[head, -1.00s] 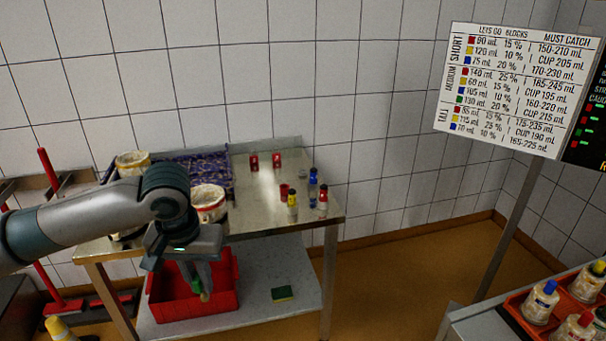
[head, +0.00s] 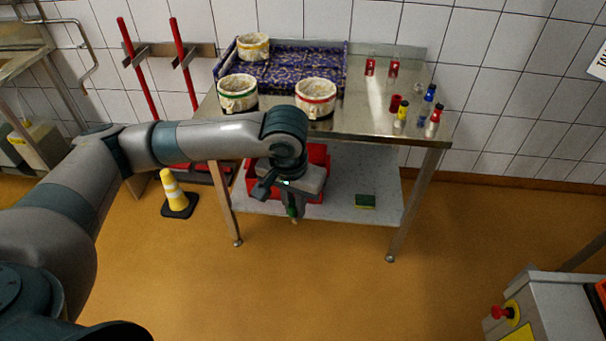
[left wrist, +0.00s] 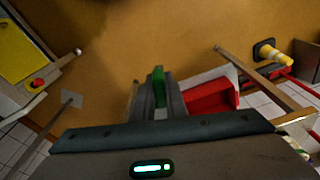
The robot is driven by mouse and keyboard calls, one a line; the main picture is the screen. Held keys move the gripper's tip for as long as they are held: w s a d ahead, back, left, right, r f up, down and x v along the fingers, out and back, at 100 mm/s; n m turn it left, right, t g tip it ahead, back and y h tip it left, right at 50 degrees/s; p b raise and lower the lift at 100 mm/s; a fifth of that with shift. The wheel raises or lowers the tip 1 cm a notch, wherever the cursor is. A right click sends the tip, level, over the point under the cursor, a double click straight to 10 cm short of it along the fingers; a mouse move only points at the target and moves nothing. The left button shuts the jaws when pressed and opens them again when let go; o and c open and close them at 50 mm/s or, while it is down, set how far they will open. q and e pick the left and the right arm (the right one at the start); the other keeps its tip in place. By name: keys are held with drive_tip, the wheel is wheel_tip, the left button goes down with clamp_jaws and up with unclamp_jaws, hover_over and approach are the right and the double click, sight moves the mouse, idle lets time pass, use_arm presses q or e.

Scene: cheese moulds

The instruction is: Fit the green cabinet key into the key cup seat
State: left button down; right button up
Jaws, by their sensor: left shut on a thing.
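My left gripper (head: 292,208) hangs fingers down in front of the steel table (head: 375,128), below its top. It is shut on a narrow green thing, seemingly the green cabinet key (left wrist: 158,88), which shows between the fingers in the left wrist view. Most of the key is hidden by the fingers. A small red cup-like piece (head: 395,102) stands on the right part of the tabletop; I cannot tell whether it is the key cup seat. My right gripper is in neither view now.
Cheese moulds (head: 238,93) and a purple patterned tray (head: 290,66) occupy the tabletop's left. Small bottles (head: 402,112) stand at its right. A yellow cone (head: 174,192) stands left; the front floor is clear.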

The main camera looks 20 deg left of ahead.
use_arm(q)
drive_tip(key=s+f, duration=0.9)
drive_tip(key=shift+f, duration=0.2)
drive_tip(key=shift+w+a, duration=0.1)
